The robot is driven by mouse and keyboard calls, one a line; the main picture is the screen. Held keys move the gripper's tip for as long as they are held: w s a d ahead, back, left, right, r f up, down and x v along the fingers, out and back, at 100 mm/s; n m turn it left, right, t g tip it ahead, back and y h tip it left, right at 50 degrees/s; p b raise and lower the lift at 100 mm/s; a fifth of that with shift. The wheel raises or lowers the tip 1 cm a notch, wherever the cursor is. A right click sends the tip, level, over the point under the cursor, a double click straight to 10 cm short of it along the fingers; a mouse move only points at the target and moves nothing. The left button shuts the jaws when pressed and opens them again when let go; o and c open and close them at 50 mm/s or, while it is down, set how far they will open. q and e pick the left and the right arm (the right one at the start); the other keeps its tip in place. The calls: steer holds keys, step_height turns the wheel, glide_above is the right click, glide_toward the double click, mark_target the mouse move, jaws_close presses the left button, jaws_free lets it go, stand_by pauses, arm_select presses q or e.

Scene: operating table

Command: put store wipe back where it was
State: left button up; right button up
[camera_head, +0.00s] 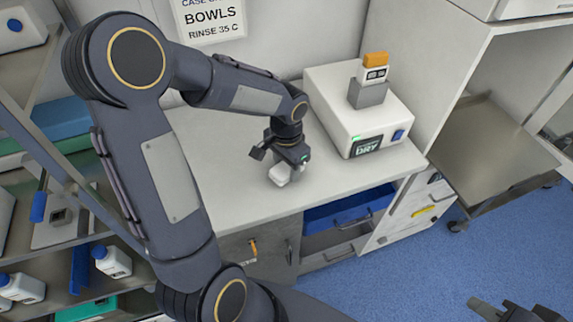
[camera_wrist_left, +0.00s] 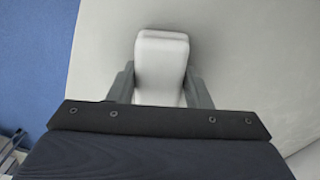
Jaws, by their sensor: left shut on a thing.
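My left gripper (camera_head: 286,164) is low over the white counter, in front of the box marked DRY. It is shut on a small white block-like item (camera_head: 280,174), which I take to be the store wipe. In the left wrist view the white item (camera_wrist_left: 161,62) sits between the two grey fingers of the left gripper (camera_wrist_left: 160,88). I cannot tell whether the item touches the counter. Part of my right gripper (camera_head: 510,310) shows at the bottom right, over the blue floor; its fingers are too cut off to tell their state.
The white counter (camera_head: 215,150) is clear left of the gripper. The white DRY box (camera_head: 340,100) stands behind right, with a grey holder (camera_head: 368,94) and an orange-topped device (camera_head: 374,66) on it. An open blue drawer (camera_head: 350,208) is below. Shelves with bottles (camera_head: 112,262) stand left.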

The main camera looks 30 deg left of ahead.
mark_target(287, 166)
arm_select(q)
steer(key=shift+f, duration=0.15)
steer(key=o, duration=1)
steer(key=shift+c, duration=0.2)
step_height(287, 166, up, 12)
steer(key=s+d+n+t+h, duration=0.2)
steer(key=s, duration=0.6)
steer(key=s+d+n+t+h, duration=0.1)
steer(key=s+d+n+t, duration=0.1)
steer(key=s, duration=0.6)
steer(key=shift+s+n+t+h, duration=0.4)
steer(key=shift+n+t, duration=0.3)
steer(key=shift+t, duration=0.1)
steer(key=shift+d, duration=0.1)
